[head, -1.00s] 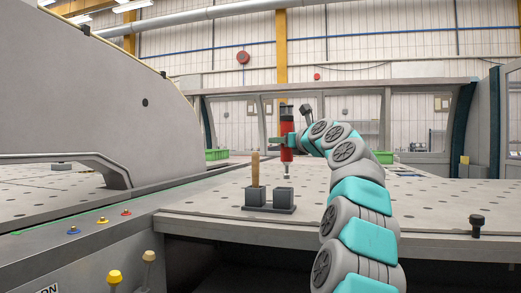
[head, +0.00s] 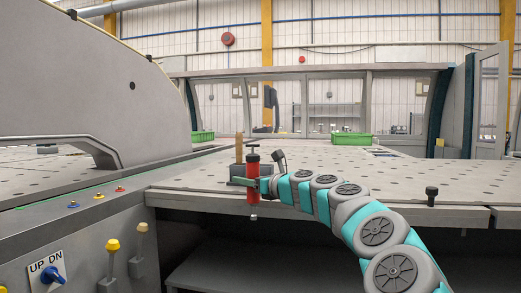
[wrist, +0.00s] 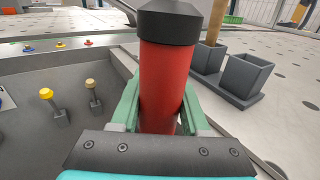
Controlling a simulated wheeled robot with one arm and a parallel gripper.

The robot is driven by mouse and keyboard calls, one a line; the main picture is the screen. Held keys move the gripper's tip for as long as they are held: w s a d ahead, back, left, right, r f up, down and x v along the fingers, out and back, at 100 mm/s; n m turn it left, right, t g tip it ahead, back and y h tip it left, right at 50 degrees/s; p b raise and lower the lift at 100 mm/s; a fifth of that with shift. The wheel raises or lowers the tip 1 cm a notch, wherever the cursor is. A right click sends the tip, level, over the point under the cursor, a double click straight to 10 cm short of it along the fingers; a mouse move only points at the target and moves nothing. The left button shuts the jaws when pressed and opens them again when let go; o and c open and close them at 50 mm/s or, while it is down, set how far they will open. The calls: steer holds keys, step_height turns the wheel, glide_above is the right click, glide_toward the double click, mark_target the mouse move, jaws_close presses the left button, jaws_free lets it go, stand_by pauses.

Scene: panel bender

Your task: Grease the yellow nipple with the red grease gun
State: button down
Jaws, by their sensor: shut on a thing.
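The red grease gun (head: 253,183) hangs upright in my gripper (head: 262,186), nozzle down, just in front of the table's front edge. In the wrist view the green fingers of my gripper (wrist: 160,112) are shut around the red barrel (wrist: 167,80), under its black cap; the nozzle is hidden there. The yellow nipple (head: 98,196) is a small fitting on the sloping ledge to the left, between a blue one and a red one. It also shows in the wrist view (wrist: 61,44). The gun is to the right of it and apart from it.
A dark two-cup holder (wrist: 240,98) stands on the table; one cup holds a wooden handle (head: 239,149), the other is empty. Yellow and beige-knobbed levers (head: 112,246) rise below the ledge. A black knob (head: 431,194) sits at the table's right front.

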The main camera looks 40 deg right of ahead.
steer(key=a+f+n+g+y, duration=0.2)
steer(key=a+f+n+y, duration=0.1)
steer(key=a+f, duration=0.7)
steer(key=a+f+n+g+y, duration=0.2)
steer(key=a+f+y, duration=0.3)
steer(key=a+f, duration=0.6)
steer(key=s+a+f+n+g+y, duration=0.1)
steer(key=a+f+n+g+y, duration=0.2)
steer(key=a+f, duration=0.7)
step_height(320, 180, down, 12)
steer(key=shift+a+f+n+y, duration=0.15)
steer(key=shift+a+n+y, duration=0.1)
steer(key=shift+n+y, duration=0.6)
